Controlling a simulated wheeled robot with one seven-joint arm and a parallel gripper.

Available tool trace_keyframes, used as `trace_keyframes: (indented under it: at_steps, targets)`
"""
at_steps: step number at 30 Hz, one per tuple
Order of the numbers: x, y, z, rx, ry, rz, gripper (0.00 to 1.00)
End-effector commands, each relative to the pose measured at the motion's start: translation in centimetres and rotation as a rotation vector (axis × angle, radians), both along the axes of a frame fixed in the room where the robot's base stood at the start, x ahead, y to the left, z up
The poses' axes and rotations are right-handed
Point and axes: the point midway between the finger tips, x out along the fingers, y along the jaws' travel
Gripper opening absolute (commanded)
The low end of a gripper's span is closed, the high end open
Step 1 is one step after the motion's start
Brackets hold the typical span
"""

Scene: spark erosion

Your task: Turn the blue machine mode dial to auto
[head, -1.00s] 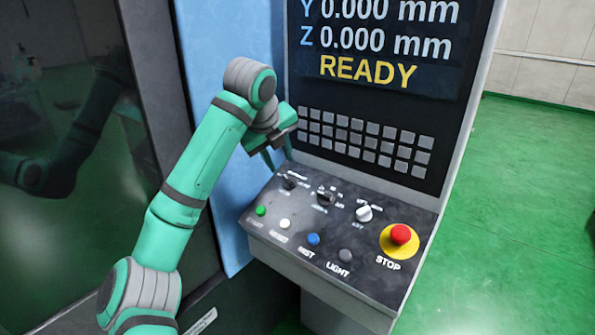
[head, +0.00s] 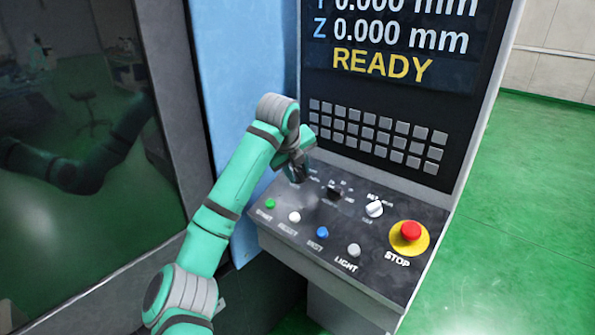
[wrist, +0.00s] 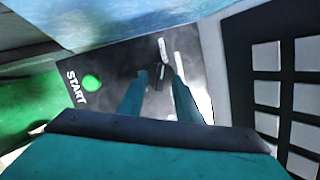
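The control panel (head: 338,228) of the blue machine slopes under its screen. A small dark knob (wrist: 158,76) shows between my fingertips in the wrist view and appears to be the leftmost dial. In the head view my gripper covers that dial, and its setting cannot be read. My gripper (head: 297,176) points down at the panel's back left. In the wrist view my gripper (wrist: 155,78) has its two fingers apart, one on each side of the knob. I cannot tell whether they touch it.
A second dark dial (head: 334,193) and a light key switch (head: 374,208) lie to the right. Along the front are green (head: 270,204), white (head: 294,217), blue (head: 322,232) and grey (head: 353,250) buttons. The red stop button (head: 411,231) is at the right. The keypad (head: 375,135) rises behind.

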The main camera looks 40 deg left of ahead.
Motion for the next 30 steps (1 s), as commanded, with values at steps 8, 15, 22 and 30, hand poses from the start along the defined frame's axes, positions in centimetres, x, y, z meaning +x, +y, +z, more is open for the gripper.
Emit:
trace_keyframes:
  at_steps: [8, 15, 22, 30]
  targets:
    - [0.01, 0.0, 0.02, 0.0, 0.0, 0.0, 0.14]
    - [-0.02, 0.05, 0.04, 0.001, -0.001, -0.001, 0.0]
    - [-0.09, 0.17, 0.1, 0.02, -0.004, -0.036, 0.0]
    - [-0.24, 0.34, 0.09, 0.092, -0.009, -0.186, 0.0]
